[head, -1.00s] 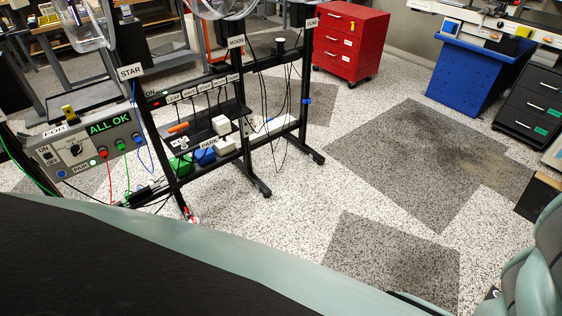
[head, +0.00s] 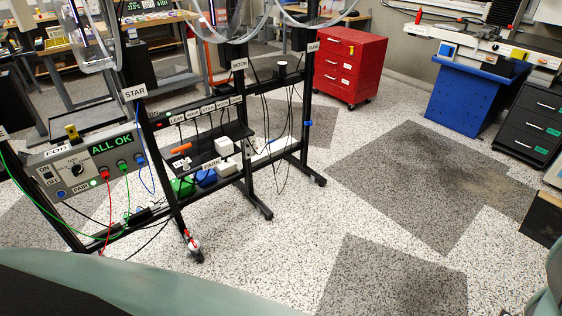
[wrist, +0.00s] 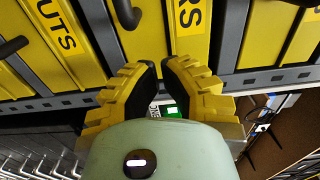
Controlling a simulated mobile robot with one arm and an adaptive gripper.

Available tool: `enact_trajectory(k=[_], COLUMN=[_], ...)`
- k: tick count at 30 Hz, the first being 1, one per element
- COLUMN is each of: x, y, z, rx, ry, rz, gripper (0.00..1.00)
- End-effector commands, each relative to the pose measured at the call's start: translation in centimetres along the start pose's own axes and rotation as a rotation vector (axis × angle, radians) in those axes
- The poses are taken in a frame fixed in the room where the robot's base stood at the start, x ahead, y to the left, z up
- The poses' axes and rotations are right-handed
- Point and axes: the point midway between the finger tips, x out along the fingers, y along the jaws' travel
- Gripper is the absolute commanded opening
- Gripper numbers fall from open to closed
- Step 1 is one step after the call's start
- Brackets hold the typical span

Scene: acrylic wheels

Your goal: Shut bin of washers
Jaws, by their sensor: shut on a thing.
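The bin of washers (wrist: 187,48) is a yellow drawer front at the top middle of the wrist view. Only the letters "RS" of its label show, and a black handle (wrist: 127,12) shows at its left. My gripper (wrist: 163,69) has yellow ribbed fingers with black pads. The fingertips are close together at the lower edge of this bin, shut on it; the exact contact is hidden. The bin does not show in the head view, and neither does my gripper.
A yellow bin marked "UTS" (wrist: 58,38) is at the left, and another yellow bin (wrist: 300,45) at the right. In the head view, a black rack (head: 245,150), a red cabinet (head: 348,65) and a blue stand (head: 470,90) surround open speckled floor (head: 290,250).

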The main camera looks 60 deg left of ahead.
Motion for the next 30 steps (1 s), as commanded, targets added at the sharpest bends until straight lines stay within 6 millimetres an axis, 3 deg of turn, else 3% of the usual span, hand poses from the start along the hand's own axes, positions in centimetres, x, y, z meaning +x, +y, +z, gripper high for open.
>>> enact_trajectory(k=[16, 22, 30], x=[-8.9, -10.2, -10.4], y=[0.1, 0.0, -0.1], z=[0.4, 0.3, 0.3], rx=[0.002, -0.001, -0.004], ry=[-0.007, -0.007, -0.005], rz=[0.002, 0.000, -0.002], gripper=[0.00, 0.00, 0.00])
